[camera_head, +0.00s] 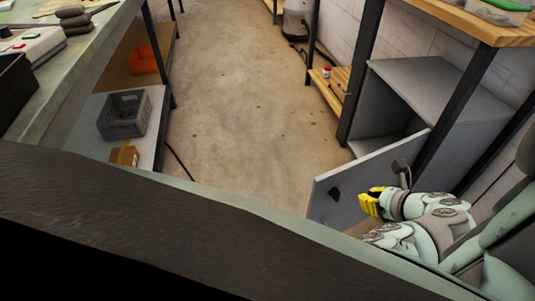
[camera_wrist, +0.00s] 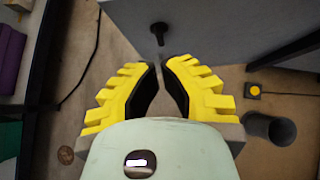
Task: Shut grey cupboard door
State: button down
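The grey cupboard door (camera_head: 350,184) stands swung open at the lower right of the head view, with the cupboard's interior exposed behind it. A dark knob (camera_head: 335,193) sits on its face. In the wrist view the door panel (camera_wrist: 215,35) fills the upper right, and the knob (camera_wrist: 158,32) is just beyond the fingertips. My gripper (camera_head: 367,201) has yellow fingers and is close to the door's face, beside the knob. In the wrist view my gripper (camera_wrist: 160,66) shows a narrow gap between its tips, with nothing held. Contact with the door cannot be told.
The grey cupboard (camera_head: 440,85) stands under a wooden-topped bench (camera_head: 465,22) with dark posts. A low wooden shelf (camera_head: 332,90) is beyond it. On the left, a bench holds a grey crate (camera_head: 124,115) on its lower shelf. The concrete floor (camera_head: 235,105) between is clear.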

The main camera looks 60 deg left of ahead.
aim_at(336, 182)
jog(key=shift+w+a+f+b, duration=0.15)
jog(key=shift+a+f+b, duration=0.2)
jog(key=shift+a+f, duration=0.8)
jog(key=shift+w+a+f+b, duration=0.2)
jog(key=shift+a+f+b, duration=0.2)
jog(key=shift+a, duration=1.5)
jog(key=shift+w+a+f+b, duration=0.15)
jog(key=shift+a+f+b, duration=0.2)
jog(key=shift+a+f, duration=0.8)
jog(key=shift+a+r, duration=0.35)
jog(key=shift+a, duration=0.05)
